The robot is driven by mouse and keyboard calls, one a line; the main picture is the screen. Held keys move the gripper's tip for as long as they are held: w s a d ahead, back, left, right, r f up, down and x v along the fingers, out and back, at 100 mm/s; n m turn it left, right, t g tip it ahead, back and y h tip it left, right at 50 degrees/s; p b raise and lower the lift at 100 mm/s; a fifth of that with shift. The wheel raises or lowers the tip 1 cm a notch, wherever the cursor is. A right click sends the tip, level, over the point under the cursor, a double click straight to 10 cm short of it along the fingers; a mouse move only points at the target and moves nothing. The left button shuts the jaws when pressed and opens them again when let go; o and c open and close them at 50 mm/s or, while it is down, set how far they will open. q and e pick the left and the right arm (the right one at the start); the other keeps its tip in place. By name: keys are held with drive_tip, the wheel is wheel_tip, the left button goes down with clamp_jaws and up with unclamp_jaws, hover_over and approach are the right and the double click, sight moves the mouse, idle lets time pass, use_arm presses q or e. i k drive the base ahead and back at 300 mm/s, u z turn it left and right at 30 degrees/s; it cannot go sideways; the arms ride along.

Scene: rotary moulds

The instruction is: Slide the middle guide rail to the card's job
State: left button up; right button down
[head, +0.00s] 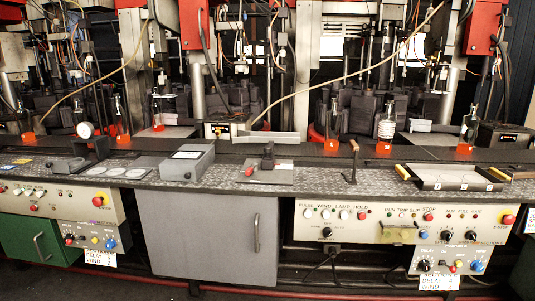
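A light grey metal bar (268,137), which looks like the middle guide rail, lies along the dark belt behind the bench, at the centre. Similar pale bars show at the left (168,132) and right (432,127). A white printed card (100,258) hangs below the left control panel; another card (437,281) hangs below the right one. Their small text seems to read section, delay and wind, but I cannot read it surely. Neither of my grippers is in view.
The patterned bench top (215,177) carries a grey box (187,160), a red-handled tool on a plate (266,168), an upright lever (352,162) and a tray (450,178). Clear bottles on orange bases (331,143) stand along the belt. Machinery crowds behind.

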sight(268, 160)
drive_tip(key=u, duration=0.6)
drive_tip(key=k, duration=0.2)
drive_tip(key=z, duration=1.65)
drive_tip(key=i, duration=0.7)
drive_tip(key=u, duration=0.15)
